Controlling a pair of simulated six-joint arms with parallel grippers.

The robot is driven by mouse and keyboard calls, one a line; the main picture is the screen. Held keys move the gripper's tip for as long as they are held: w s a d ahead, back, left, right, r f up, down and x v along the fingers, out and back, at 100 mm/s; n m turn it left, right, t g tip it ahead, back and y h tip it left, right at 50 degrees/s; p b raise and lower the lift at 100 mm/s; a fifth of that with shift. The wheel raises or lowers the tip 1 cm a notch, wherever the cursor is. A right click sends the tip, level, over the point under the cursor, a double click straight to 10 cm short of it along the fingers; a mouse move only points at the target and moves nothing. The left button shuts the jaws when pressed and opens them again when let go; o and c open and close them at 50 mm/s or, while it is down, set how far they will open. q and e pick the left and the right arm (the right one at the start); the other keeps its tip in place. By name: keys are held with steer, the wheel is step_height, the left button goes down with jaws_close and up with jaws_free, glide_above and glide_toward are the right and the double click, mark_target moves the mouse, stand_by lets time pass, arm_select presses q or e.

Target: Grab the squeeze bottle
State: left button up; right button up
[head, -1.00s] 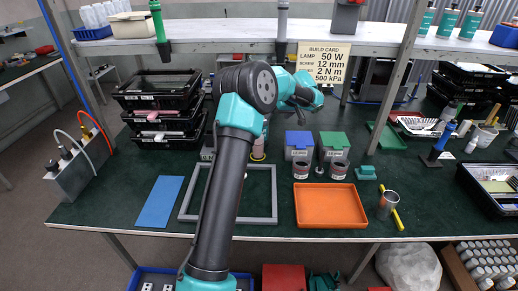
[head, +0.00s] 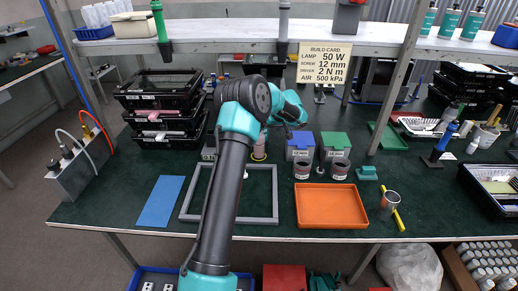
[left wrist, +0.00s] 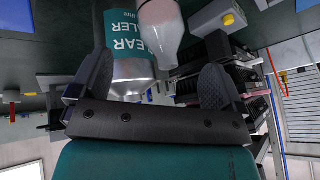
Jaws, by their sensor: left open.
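My left arm reaches across the bench in the head view; its gripper fingers are mostly hidden by the wrist. In the left wrist view my left gripper (left wrist: 158,52) is open, its two dark fingers spread apart. A pale, translucent bottle with a tapered end, which looks like the squeeze bottle (left wrist: 165,42), shows between them, closer to the right finger. A silver bottle with a teal label (left wrist: 128,50) overlaps the gap beside the left finger. Neither is gripped. A pinkish bottle (head: 260,147) stands partly hidden behind my arm in the head view. My right gripper is not in view.
An orange tray (head: 331,206), a grey frame (head: 275,196) and a blue mat (head: 160,202) lie at the front. Black crates (head: 163,112) are stacked left. A shelf (head: 235,39) spans above.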

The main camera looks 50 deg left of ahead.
mark_target(262, 133)
arm_select(q)
steer(key=shift+x, duration=1.05)
steer(key=shift+a+x, duration=0.15)
steer(key=shift+x, duration=1.15)
steer(key=shift+a+x, duration=0.2)
steer(key=shift+x, duration=1.1)
steer(key=shift+r, duration=0.25)
